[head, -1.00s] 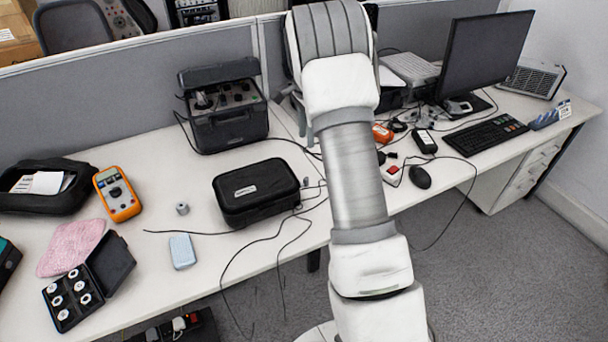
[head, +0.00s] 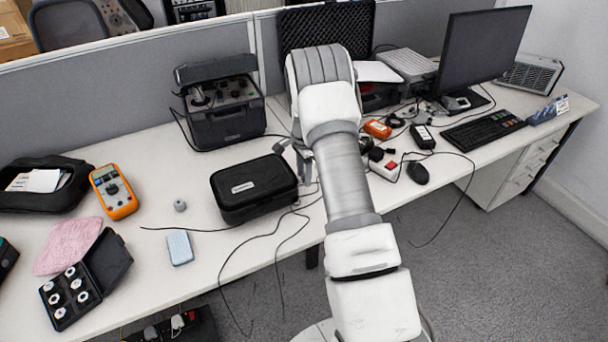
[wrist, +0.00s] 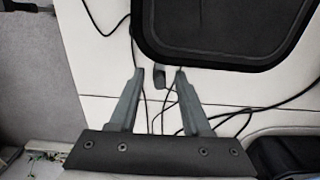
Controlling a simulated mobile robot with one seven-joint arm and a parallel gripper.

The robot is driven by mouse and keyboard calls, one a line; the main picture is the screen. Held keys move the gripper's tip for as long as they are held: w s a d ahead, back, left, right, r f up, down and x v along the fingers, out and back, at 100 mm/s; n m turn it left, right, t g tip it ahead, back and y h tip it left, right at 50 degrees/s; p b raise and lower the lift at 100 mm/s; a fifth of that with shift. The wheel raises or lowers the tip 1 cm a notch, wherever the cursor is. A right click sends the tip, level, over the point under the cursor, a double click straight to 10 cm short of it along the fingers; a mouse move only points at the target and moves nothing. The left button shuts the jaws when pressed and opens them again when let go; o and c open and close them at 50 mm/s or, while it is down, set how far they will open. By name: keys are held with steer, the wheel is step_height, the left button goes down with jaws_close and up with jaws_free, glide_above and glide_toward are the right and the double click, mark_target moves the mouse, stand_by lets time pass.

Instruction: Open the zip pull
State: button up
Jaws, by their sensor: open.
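The closed black zip case (head: 253,188) lies on the desk in the head view. Its dark edge (wrist: 215,62) fills the top right of the wrist view. A small dark tab, which looks like the zip pull (wrist: 160,78), shows just off the case's edge. My gripper (wrist: 159,71) is open, with the tab between its fingertips; I cannot tell whether either finger touches it. In the head view my gripper (head: 292,152) is beside the case's right end, partly hidden by my arm. The zip pull cannot be made out there.
Thin black cables (wrist: 240,112) run over the desk below the fingers. A black equipment box (head: 225,112) stands behind the case. An orange multimeter (head: 114,191) and a light blue box (head: 180,248) lie to the left. A red-and-white power strip (head: 385,168) lies to the right.

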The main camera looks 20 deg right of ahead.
steer(key=shift+f, duration=0.1)
jaws_close()
stand_by(1.4)
